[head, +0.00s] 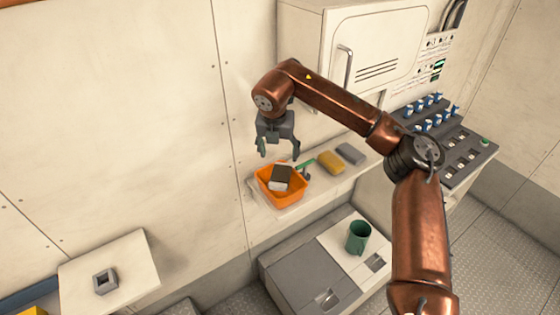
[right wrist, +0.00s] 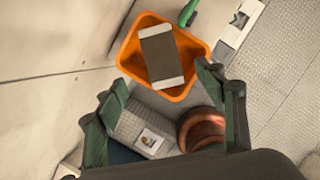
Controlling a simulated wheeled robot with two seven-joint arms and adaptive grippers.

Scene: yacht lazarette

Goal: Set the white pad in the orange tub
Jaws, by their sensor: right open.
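The orange tub (head: 263,194) stands on a narrow shelf against the wall. A block with white ends and a dark brown middle, which looks like the white pad (head: 281,177), lies tilted inside the tub. In the right wrist view the pad (right wrist: 160,56) lies within the rim of the tub (right wrist: 126,50). My right gripper (head: 279,152) is open and empty, pointing down above the tub and apart from the pad. Its two fingers also show in the right wrist view (right wrist: 162,80). My left gripper is not in view.
A green-handled item (head: 304,165), a yellow sponge (head: 331,162) and a grey block (head: 351,153) sit right of the tub. A green mug (head: 358,236) stands on a lower box. A grey square ring (head: 105,281) lies on the left table. A white cabinet (head: 375,50) stands behind my arm.

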